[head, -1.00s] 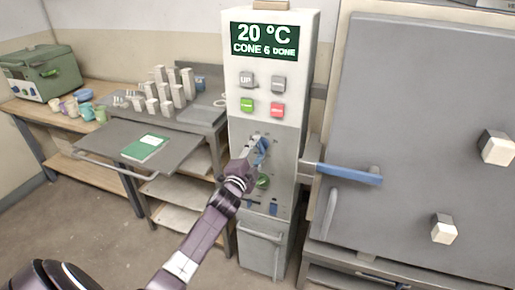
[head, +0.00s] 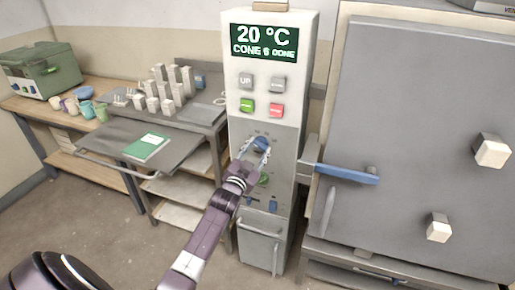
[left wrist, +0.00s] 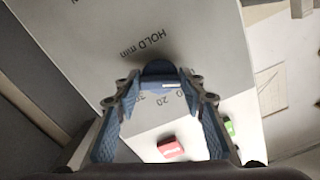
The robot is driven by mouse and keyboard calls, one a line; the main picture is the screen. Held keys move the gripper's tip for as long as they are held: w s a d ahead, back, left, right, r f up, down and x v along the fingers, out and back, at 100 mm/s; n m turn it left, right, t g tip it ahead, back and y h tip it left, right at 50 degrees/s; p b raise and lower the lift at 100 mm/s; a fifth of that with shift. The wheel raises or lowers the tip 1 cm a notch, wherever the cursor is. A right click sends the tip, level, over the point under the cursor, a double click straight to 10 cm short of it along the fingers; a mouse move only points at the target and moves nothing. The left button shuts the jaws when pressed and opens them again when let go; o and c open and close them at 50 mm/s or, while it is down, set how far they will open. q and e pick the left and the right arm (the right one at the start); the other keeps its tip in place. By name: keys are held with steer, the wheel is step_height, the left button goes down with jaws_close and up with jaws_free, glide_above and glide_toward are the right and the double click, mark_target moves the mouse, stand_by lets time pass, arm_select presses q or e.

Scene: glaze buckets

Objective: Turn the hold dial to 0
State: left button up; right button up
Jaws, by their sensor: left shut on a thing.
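The hold dial (head: 261,143) is a blue knob on the grey lower panel of the white control column (head: 270,108). In the left wrist view the dial (left wrist: 158,69) sits below the label "HOLD min", with scale numbers such as 20 and 30 near it. A short white mark shows by the dial's edge; I cannot tell its exact setting. My left gripper (head: 256,153) reaches the dial from below left. Its blue-padded fingers (left wrist: 160,88) are shut on the dial, one on each side. My right gripper is not in view.
Up, green and red buttons (head: 276,110) are above. A kiln door (head: 420,130) with a blue handle (head: 347,174) stands right.

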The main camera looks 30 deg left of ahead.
arm_select(q)
steer(key=shift+f+n, duration=0.15)
steer(key=shift+n, duration=0.15)
steer(key=o, duration=1.2)
steer(key=shift+c, duration=0.2)
steer(key=v, duration=1.2)
